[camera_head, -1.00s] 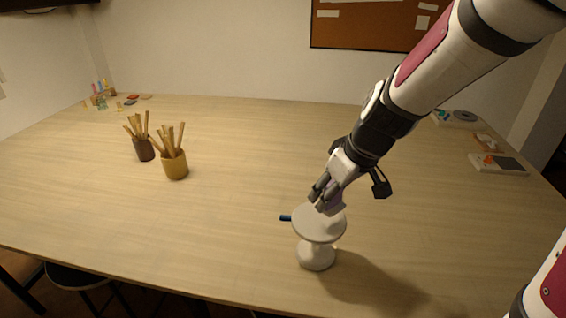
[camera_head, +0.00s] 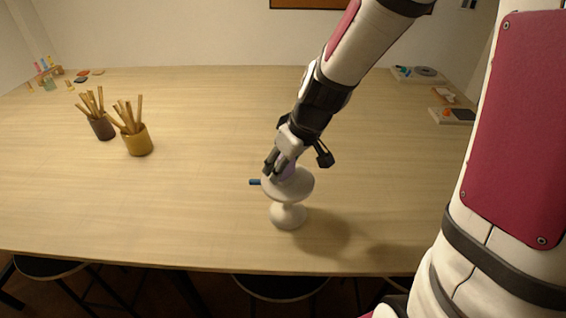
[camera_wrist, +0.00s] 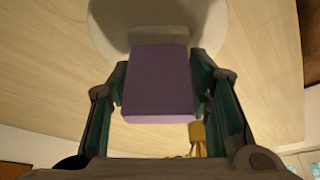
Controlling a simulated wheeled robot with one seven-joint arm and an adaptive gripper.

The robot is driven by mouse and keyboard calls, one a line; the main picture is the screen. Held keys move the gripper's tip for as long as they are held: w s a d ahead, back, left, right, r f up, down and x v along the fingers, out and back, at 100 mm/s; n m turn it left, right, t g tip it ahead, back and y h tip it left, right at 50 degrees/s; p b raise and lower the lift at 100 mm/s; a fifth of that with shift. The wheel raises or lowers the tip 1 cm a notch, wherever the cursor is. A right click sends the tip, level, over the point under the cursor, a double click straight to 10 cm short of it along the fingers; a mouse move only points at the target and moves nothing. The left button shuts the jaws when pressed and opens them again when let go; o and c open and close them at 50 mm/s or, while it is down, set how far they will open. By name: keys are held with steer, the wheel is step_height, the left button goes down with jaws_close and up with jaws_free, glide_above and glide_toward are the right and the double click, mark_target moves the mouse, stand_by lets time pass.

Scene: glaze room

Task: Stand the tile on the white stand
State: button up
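The purple tile (camera_wrist: 158,84) is between the two fingers of my gripper (camera_wrist: 160,92) in the wrist view, with a finger against each side edge. Its lavender side shows small in the head view (camera_head: 289,168), partly hidden by the fingers. The white stand (camera_head: 303,188) is a round disc on a pedestal on the table. My gripper (camera_head: 281,166) is over the disc, shut on the tile. In the wrist view the stand's disc (camera_wrist: 108,32) lies beyond the tile's far end. I cannot tell whether the tile touches the disc.
A blue object (camera_head: 254,182) lies just left of the stand. A dark cup (camera_head: 103,129) and a yellow cup (camera_head: 138,144) hold wooden tools at the left. Small items line the back left and right of the table (camera_head: 200,205). The table between is clear.

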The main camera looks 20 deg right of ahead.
steer(key=shift+o, duration=0.7)
steer(key=shift+s+d+r, duration=0.1)
steer(key=shift+r, duration=0.45)
steer(key=v, duration=1)
steer(key=s+r+m+h, duration=0.1)
steer(key=s+r+m, duration=0.1)
steer(key=s, duration=0.6)
steer(key=s+a+r+m+t+h, duration=0.1)
steer(key=s+r+m, duration=0.1)
steer(key=s+r, duration=0.3)
steer(key=s, duration=0.3)
steer(key=shift+s+r+m+p, duration=0.15)
steer(key=shift+r+m+p, duration=0.15)
steer(key=shift+m, duration=0.1)
steer(key=shift+a, duration=0.1)
steer(key=shift+c, duration=0.2)
